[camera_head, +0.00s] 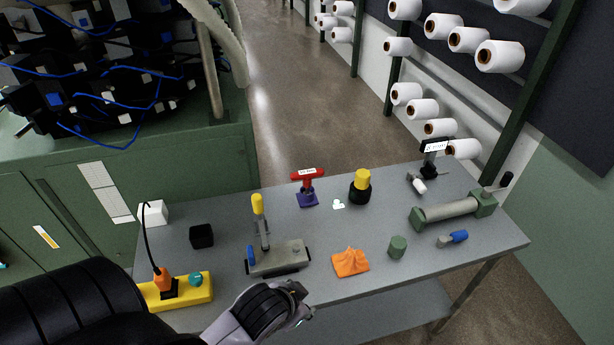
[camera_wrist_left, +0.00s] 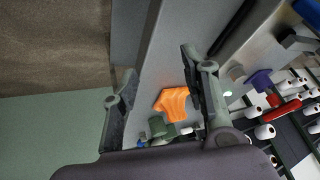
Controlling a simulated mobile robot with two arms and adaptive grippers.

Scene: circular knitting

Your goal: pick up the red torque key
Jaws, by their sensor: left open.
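The red torque key (camera_head: 307,173) is a red T-shaped handle with a white label, standing upright in a purple holder (camera_head: 307,199) at the middle back of the table. It also shows in the left wrist view (camera_wrist_left: 284,111) at the right, beyond one finger and outside the jaws. My left gripper (camera_wrist_left: 158,78) is open with nothing between its fingers. In the head view my left arm reaches in over the table's front edge, nearer than the key and well apart from it. My right gripper is not in view.
On the grey table are an orange cloth (camera_head: 350,262), a green hexagonal piece (camera_head: 398,246), a metal block with a yellow-handled tool (camera_head: 277,258), a black cube (camera_head: 201,236), a yellow-topped black cylinder (camera_head: 360,188) and a yellow power strip (camera_head: 188,291). Yarn cones hang behind right.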

